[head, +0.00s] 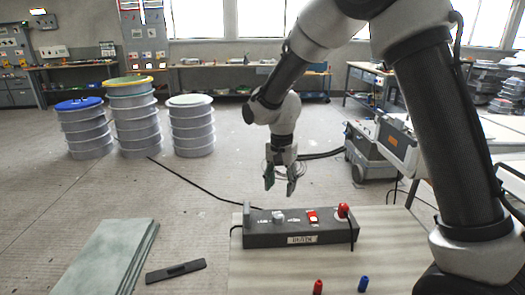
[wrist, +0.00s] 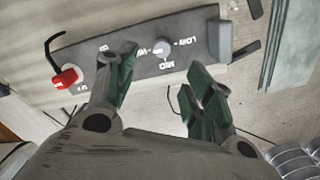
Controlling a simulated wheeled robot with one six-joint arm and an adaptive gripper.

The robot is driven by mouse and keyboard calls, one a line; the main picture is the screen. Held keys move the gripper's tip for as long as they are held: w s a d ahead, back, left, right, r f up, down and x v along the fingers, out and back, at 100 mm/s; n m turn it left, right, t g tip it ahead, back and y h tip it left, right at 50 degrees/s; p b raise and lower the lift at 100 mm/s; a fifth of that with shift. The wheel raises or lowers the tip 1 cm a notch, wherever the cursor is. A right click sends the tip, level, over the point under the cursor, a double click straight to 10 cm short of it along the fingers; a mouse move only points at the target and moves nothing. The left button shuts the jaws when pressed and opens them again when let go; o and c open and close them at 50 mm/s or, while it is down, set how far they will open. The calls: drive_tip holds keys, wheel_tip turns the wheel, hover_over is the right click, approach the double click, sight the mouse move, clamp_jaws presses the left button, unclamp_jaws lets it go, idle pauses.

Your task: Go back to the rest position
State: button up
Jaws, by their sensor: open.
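My gripper (head: 280,188) hangs fingers-down above a dark grey control box (head: 270,238) in the head view. It is open and holds nothing, with clear space between it and the box. The left finger hides part of the box.
The box stands on a pale tabletop (head: 250,277). A small red piece (head: 318,287) and a blue piece (head: 363,284) are at its front. Left are a black bar (head: 176,271) and greenish sheets (head: 105,260). Stacked drums (head: 137,125) and a grey cart (head: 370,155) stand farther back.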

drive_tip(key=s+d+r+n+t, duration=0.2)
drive_tip(key=s+d+r+n, duration=0.1)
drive_tip(key=s+d+r, duration=0.6)
drive_tip(key=s+d+r+n+t, duration=0.2)
drive_tip(key=s+d+r, duration=0.8)
drive_tip(key=s+d, duration=0.7)
drive_tip(key=shift+d+r+n+t, duration=0.15)
drive_tip(key=shift+d+n+t, duration=0.15)
drive_tip(key=shift+n, duration=0.3)
